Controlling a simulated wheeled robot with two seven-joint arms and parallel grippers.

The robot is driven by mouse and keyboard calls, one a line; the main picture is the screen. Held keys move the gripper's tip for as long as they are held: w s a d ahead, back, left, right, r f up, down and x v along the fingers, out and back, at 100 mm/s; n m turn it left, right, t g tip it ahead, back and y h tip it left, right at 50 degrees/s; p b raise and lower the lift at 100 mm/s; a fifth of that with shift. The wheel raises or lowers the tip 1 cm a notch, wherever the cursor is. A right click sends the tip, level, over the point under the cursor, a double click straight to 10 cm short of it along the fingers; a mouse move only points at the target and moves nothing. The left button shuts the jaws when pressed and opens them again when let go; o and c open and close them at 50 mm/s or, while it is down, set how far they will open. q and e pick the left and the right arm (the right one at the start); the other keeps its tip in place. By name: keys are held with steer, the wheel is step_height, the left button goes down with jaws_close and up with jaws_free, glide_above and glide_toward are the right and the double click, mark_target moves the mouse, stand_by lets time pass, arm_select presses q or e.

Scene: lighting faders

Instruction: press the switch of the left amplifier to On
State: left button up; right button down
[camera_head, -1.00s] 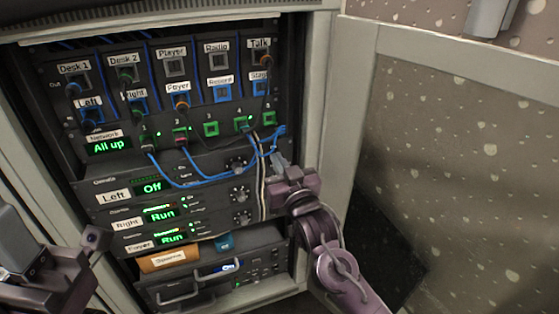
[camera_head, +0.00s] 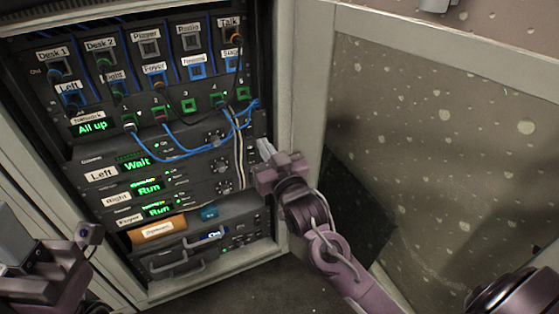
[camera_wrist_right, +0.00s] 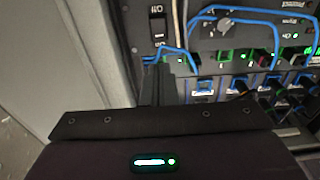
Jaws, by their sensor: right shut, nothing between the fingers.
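The left amplifier is the rack unit with the "Left" label (camera_head: 101,174). Its green display (camera_head: 137,163) reads "Wait". In the right wrist view a black rocker switch (camera_wrist_right: 158,27) shows on a dark panel, above the fingers; which way it is tipped is too small to tell. In the head view the switch cannot be made out clearly. My right gripper (camera_head: 265,148) is shut and empty at the rack's right edge; its fingers (camera_wrist_right: 156,85) point toward the panel below the switch, apart from it. My left gripper (camera_head: 88,240) is at the lower left, partly seen.
Blue cables (camera_head: 185,152) loop across the amplifier's front, and pale cables (camera_head: 240,165) hang near its right end. Right and foyer amplifiers (camera_head: 150,188) below read "Run". The open cabinet door (camera_head: 400,130) stands at the right. Free floor lies below the rack.

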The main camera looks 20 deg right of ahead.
steer(key=s+r+p, duration=0.1)
steer(key=s, duration=0.5)
steer(key=shift+s+p, duration=0.3)
steer(key=shift+s, duration=0.1)
steer(key=shift+r, duration=0.1)
